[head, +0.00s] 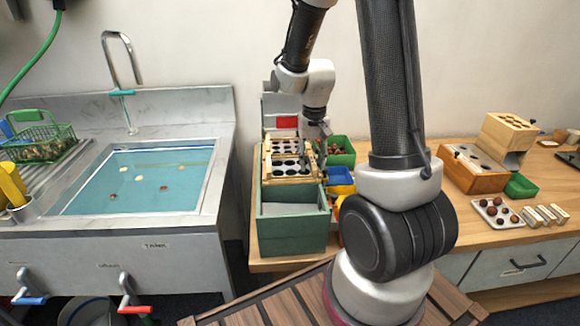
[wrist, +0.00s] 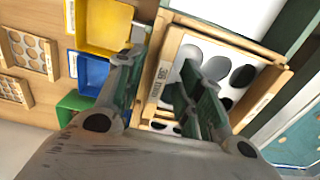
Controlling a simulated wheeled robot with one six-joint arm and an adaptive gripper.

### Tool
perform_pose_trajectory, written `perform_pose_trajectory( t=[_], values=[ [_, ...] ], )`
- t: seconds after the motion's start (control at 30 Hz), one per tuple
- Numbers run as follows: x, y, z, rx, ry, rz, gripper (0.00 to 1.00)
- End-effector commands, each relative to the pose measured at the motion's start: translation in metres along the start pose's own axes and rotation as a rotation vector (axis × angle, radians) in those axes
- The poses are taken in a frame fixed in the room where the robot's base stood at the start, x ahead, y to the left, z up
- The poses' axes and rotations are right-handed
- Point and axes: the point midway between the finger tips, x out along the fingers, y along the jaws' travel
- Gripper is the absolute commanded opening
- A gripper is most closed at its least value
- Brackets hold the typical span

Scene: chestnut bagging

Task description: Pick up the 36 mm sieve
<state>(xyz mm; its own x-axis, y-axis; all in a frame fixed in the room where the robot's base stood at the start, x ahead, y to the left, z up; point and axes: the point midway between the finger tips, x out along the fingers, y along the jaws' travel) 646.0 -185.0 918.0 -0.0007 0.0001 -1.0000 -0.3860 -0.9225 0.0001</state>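A wooden-framed sieve with large round holes (head: 290,172) sits on top of a green box (head: 292,240) in the head view. In the wrist view the sieve's frame (wrist: 162,72) carries a small label that I cannot read with certainty. My gripper (head: 318,138) is at the sieve's right rear side. In the wrist view my gripper (wrist: 158,85) is open. One finger is outside the frame's side wall and the other is over the holed plate, with the wall between them. I cannot tell whether either finger touches the wood.
Yellow (wrist: 103,25), blue (wrist: 92,72) and green (wrist: 74,104) bins stand right beside the sieve. A water-filled sink (head: 140,180) is to the left. A sorting block (head: 475,168) and a tray of chestnuts (head: 497,224) are on the right of the bench.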

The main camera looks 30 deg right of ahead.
Motion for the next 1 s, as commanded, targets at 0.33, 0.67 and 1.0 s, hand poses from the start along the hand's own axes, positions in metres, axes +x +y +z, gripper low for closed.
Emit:
perform_pose_trajectory(
  t=[0.33,0.67,1.0],
  values=[
    [0.000,0.000,0.000,0.000,0.001,0.000,0.07],
    [-0.001,0.000,0.000,0.000,0.001,0.000,0.00],
    [-0.042,-0.001,-0.002,0.000,0.008,-0.002,0.00]
  ],
)
